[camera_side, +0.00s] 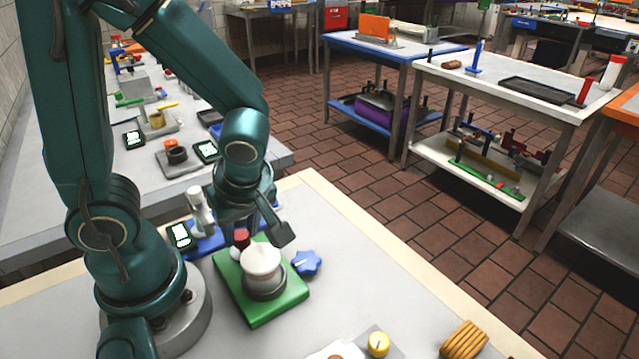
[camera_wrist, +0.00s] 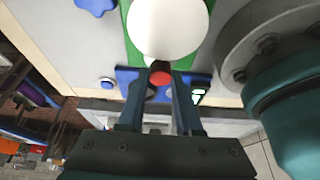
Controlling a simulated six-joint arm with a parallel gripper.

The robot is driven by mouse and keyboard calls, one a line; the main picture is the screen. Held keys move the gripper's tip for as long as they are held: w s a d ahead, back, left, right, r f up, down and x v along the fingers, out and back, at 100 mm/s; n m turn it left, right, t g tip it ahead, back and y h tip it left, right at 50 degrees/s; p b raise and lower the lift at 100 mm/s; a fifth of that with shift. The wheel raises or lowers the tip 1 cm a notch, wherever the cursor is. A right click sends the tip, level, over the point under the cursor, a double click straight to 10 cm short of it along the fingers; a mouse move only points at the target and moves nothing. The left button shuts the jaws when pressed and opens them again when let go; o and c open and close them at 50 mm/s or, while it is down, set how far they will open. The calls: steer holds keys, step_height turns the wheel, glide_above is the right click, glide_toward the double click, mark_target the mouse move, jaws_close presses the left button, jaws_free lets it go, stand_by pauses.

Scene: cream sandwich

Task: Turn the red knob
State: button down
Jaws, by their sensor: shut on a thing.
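The red knob (camera_wrist: 161,77) shows between my fingertips in the wrist view, close to a blue base (camera_wrist: 128,76). In the side view the knob (camera_side: 240,238) is a small dark red shape under my wrist, just behind a white rounded top. My gripper (camera_wrist: 160,84) has its two dark fingers on either side of the knob and is shut on it. In the side view my gripper (camera_side: 239,229) is mostly hidden by my own wrist. The knob's marking and turn angle cannot be made out.
A white rounded piece (camera_side: 263,261) stands on a green base (camera_side: 239,304) close by. A blue star-shaped knob (camera_side: 306,263) lies at its right. A small display (camera_side: 181,236) stands left. A yellow knob (camera_side: 378,344) and stacked cookies (camera_side: 464,341) are at the front.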

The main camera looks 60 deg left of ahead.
steer(key=shift+s+m+t, duration=0.1)
steer(key=shift+m+t, duration=0.5)
steer(key=shift+m, duration=1)
steer(key=c, duration=0.6)
jaws_free()
steer(key=shift+r, duration=0.1)
steer(key=shift+v, duration=2.5)
